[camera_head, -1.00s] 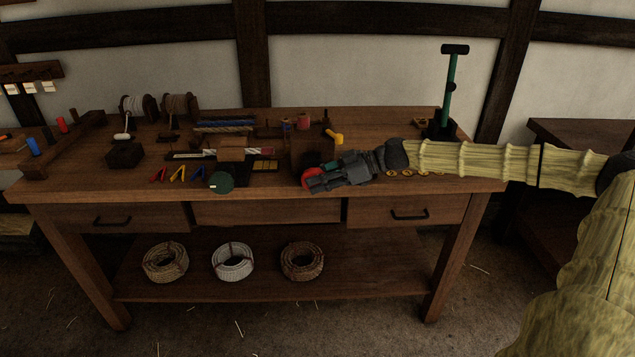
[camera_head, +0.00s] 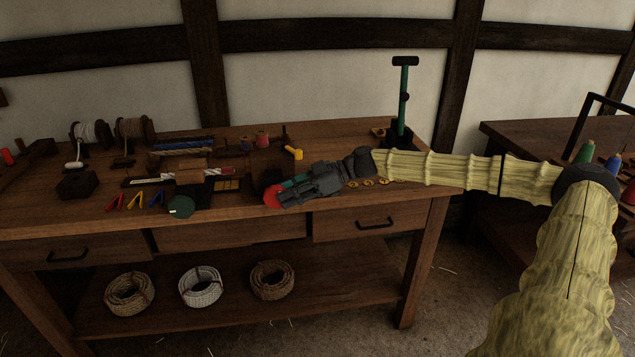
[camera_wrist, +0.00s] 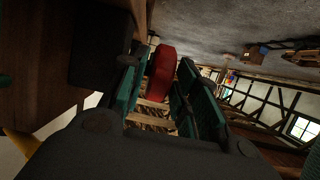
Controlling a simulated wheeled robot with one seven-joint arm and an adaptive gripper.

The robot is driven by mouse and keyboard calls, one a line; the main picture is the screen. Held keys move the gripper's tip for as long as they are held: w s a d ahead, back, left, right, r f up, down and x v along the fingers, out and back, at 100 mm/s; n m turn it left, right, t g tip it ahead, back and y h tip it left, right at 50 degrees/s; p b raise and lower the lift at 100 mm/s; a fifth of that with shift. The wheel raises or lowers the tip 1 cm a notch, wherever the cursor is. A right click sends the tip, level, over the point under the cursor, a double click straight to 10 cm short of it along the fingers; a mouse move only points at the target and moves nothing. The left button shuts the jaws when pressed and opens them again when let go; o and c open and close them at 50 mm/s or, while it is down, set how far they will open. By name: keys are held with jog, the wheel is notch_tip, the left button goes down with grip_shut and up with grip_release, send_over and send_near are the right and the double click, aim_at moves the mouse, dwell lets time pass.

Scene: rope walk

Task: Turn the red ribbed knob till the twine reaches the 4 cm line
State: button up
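The red ribbed knob (camera_head: 271,197) is at the front of the bench, right of its middle. In the wrist view, the knob (camera_wrist: 161,72) stands between the teal-padded fingers near their tips. My gripper (camera_head: 285,194) is at the knob from the right, its fingers apart on either side; firm contact cannot be made out. A pale strip (camera_head: 145,181), perhaps the scale, lies left of the knob with a brown block (camera_head: 193,176) over part of it. The twine's end and the 4 cm line are too small to read.
A dark green disc (camera_head: 181,206) and red, yellow and blue clips (camera_head: 132,201) are left of the knob. A yellow handle (camera_head: 294,153) stands behind it. A tall green T-handled tool (camera_head: 403,100) is at the back right. Rope coils (camera_head: 200,286) lie on the shelf below.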

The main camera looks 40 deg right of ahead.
jog(key=v, duration=0.9)
jog(key=shift+d, duration=0.4)
jog(key=shift+a, duration=0.1)
